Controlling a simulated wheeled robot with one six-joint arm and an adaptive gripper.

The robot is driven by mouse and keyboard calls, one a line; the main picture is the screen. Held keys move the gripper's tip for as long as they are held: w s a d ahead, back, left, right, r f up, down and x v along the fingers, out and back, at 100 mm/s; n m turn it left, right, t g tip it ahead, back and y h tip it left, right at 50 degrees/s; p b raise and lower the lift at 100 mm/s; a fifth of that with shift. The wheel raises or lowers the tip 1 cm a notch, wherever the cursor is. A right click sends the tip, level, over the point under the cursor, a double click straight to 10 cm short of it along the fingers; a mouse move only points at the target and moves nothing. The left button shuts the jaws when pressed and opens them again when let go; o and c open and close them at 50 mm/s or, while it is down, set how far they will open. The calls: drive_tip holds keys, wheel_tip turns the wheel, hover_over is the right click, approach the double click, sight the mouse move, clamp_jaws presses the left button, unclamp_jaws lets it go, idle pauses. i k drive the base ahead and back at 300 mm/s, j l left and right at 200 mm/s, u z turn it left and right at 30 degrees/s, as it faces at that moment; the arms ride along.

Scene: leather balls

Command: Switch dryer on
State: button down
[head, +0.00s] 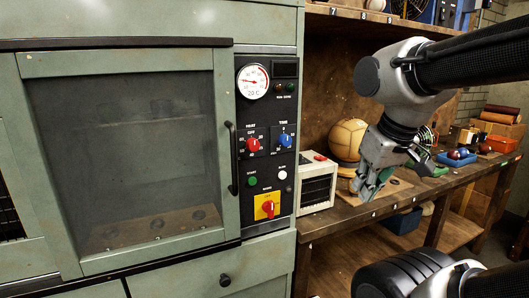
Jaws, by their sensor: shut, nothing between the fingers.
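The dryer (20,60) is a large grey-green cabinet on the left with a closed glass door (150,140). Its black control panel (267,165) carries a dial gauge (252,81), a red heat knob (252,145), a blue time knob (285,140), a green start button (252,181) and a white button (282,175). Low on the panel a red rotary switch (268,207) sits on a yellow plate. My gripper (366,196) is shut and empty, pointing down over the bench front, to the right of the panel and apart from it.
A small white box with a grille (317,185) stands beside the dryer on the wooden bench (345,216). A tan leather ball (348,139) rests behind my gripper. A blue bin (402,221) is on the lower shelf. The door handle (232,158) juts out left of the panel.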

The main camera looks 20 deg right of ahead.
sight(269, 206)
drive_tip(key=k+j+z, duration=0.2)
drive_tip(key=k+j, duration=0.2)
drive_tip(key=k+j+z, duration=0.2)
drive_tip(key=k, duration=0.3)
drive_tip(key=j, duration=0.1)
